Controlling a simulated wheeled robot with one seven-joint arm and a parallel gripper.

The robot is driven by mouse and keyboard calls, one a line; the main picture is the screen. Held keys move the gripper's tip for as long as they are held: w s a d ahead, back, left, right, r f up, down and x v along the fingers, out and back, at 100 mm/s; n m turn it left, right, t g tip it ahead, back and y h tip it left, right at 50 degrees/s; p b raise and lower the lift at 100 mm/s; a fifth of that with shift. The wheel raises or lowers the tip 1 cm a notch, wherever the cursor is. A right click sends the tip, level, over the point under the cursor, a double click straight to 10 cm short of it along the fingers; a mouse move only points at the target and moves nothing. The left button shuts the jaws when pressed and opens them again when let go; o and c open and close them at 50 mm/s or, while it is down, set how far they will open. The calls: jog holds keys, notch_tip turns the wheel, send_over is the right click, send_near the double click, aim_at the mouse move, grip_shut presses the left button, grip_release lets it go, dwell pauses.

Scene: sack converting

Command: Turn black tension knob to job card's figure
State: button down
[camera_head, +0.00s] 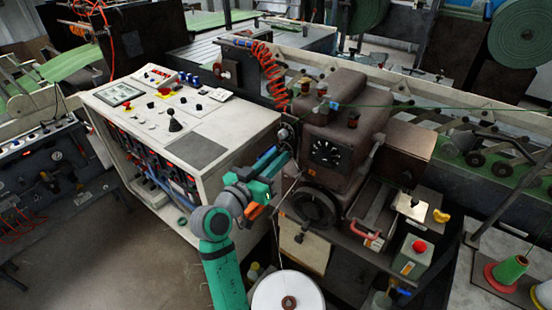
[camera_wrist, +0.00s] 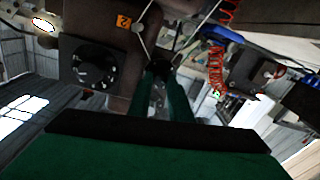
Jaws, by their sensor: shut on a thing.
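My gripper (camera_head: 286,154) reaches up to the left side of the brown sewing machine head (camera_head: 345,105). In the wrist view its two green fingers (camera_wrist: 160,76) are shut on a small dark knob (camera_wrist: 161,63), seemingly the black tension knob. The knob is mostly hidden by the fingers, and no mark or figure on it can be read. A black dial with pale marks (camera_head: 327,152) is on the machine's front; it also shows in the wrist view (camera_wrist: 90,68). I cannot make out a job card for certain.
A pale control console (camera_head: 195,150) with buttons and a screen stands left of my arm. A coiled orange hose (camera_head: 270,72) hangs behind the gripper. A handwheel (camera_head: 313,207) and a red-button box (camera_head: 413,257) are to the right. Open floor lies at left.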

jog(key=shift+m, duration=3.1)
jog(key=c, duration=1.6)
grip_release()
jog(key=shift+w, duration=0.1)
jog(key=v, duration=1.1)
jog(key=shift+f, duration=0.15)
